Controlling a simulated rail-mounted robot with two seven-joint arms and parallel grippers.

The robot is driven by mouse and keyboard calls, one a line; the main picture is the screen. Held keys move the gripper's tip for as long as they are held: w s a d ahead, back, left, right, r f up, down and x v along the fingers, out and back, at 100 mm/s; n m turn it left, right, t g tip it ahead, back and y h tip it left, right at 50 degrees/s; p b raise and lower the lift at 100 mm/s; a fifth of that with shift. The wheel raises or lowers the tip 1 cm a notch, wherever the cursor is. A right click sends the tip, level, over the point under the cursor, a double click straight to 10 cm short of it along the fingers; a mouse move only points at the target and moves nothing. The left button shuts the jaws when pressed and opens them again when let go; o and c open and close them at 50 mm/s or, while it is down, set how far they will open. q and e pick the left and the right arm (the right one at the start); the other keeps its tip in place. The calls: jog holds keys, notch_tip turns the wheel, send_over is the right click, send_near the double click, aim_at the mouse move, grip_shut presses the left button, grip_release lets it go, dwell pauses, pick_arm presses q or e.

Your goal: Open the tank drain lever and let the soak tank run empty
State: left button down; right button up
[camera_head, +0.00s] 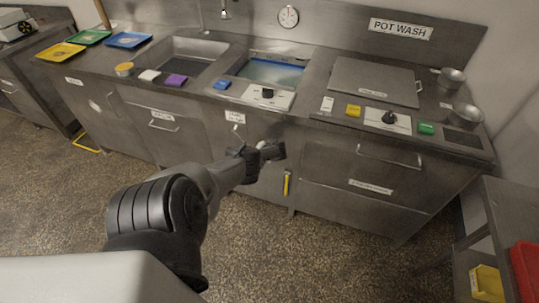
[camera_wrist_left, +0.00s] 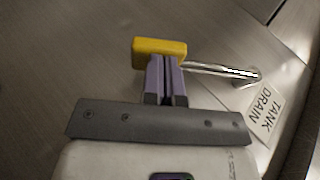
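The soak tank (camera_head: 270,72) holds bluish water in the middle of the counter. In the left wrist view the drain lever is a shiny rod (camera_wrist_left: 215,70) with a yellow grip (camera_wrist_left: 160,50), beside a TANK DRAIN label (camera_wrist_left: 265,110). In the head view the label (camera_head: 235,117) is on the cabinet front, and the grip is hidden by my gripper. My left gripper (camera_head: 270,151) is in front of the cabinet. Its purple fingers (camera_wrist_left: 166,66) are together, their tips overlapping the lower edge of the grip. I cannot tell whether they touch it. My right gripper is not in view.
A black knob (camera_head: 267,93) is in front of the tank, another (camera_head: 389,117) to the right. A yellow handle (camera_head: 287,183) hangs on the cabinet front below my gripper. A shelf with a red bin (camera_head: 525,268) is at lower right. The speckled floor in front is clear.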

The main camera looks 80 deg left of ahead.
pick_arm(q)
jog(key=shift+s+a+f+b, duration=0.3)
jog(key=shift+s+f+b, duration=0.25)
jog(key=shift+f+b, duration=0.1)
jog(key=shift+f, duration=0.2)
jog(key=shift+f, duration=0.1)
jog(key=shift+d, duration=0.1)
jog(key=shift+w+d+r+p, duration=0.1)
jog(key=shift+w+r+p, duration=0.05)
jog(key=shift+r+p, duration=0.3)
jog(key=f+p+v, duration=0.1)
jog(key=p+v, duration=0.5)
jog(key=v, duration=0.3)
jog(key=shift+w+d, duration=0.25)
jog(key=shift+w, duration=0.2)
